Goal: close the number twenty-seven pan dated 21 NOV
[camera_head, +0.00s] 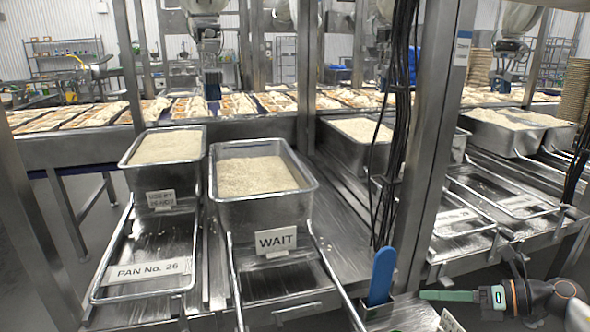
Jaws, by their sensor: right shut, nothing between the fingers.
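No number twenty-seven and no 21 NOV date can be read. A deep steel pan (225,212) full of rice stands open in the middle lane, with a "WAIT" card (276,239) at its front. The lane to its left carries a "PAN No. 26" plate (147,270). An open rice pan (129,172) stands at its back, with a small card that I cannot read surely. My right gripper (430,296) is at the lower right, its green fingers shut and empty, pointing left. It is apart from the middle pan. My left gripper is out of view.
A blue-handled tool (382,275) stands in a metal holder between the middle pan and my right gripper. A steel post (436,130) and hanging black cables (398,130) rise behind it. More rice pans (503,136) stand at right. Trays of food (190,107) line the back.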

